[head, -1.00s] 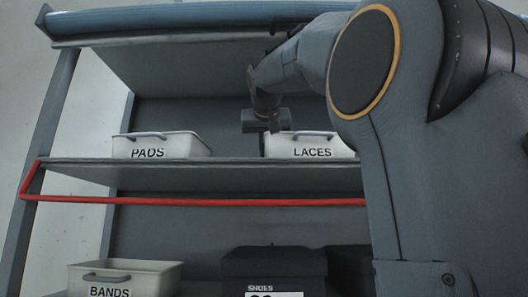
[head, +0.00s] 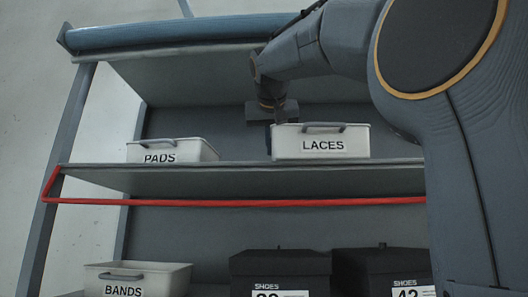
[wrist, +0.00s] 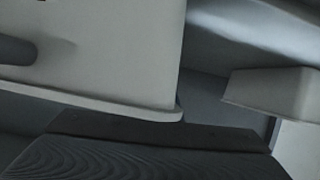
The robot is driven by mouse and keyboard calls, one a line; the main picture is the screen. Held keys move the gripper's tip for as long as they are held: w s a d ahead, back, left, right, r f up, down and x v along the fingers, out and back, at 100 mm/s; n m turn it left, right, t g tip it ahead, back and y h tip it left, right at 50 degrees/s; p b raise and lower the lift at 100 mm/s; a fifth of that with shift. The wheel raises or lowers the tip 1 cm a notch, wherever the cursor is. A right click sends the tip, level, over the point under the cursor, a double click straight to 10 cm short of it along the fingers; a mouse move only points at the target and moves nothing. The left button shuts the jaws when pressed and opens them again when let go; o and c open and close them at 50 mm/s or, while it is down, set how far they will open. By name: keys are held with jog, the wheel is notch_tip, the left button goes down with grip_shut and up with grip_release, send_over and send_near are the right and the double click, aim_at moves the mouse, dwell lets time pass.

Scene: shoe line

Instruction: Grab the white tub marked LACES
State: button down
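The white tub marked LACES (head: 288,148) is at the middle shelf's front, right of centre in the head view. Its whole front and lower edge show above the shelf edge. It fills the upper left of the wrist view (wrist: 110,65), with its rim against my dark gripper. My gripper (head: 270,132) is at the tub's left end, one dark finger outside the left wall. The other finger is hidden, probably inside the tub. It appears shut on that wall, since the tub sits higher than before.
A white tub marked PADS (head: 195,152) stands to the left on the middle shelf (head: 240,180); a red rail (head: 240,202) runs below. A white BANDS tub (head: 165,277) and black SHOES boxes (head: 275,263) are on the lower shelf. The upper shelf (head: 200,75) hangs above.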

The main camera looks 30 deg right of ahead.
jog(key=c, duration=1.9)
grip_release()
jog(key=shift+a, duration=0.1)
jog(key=shift+b+v, duration=1)
jog(key=shift+v, duration=2.95)
jog(key=shift+w, duration=0.1)
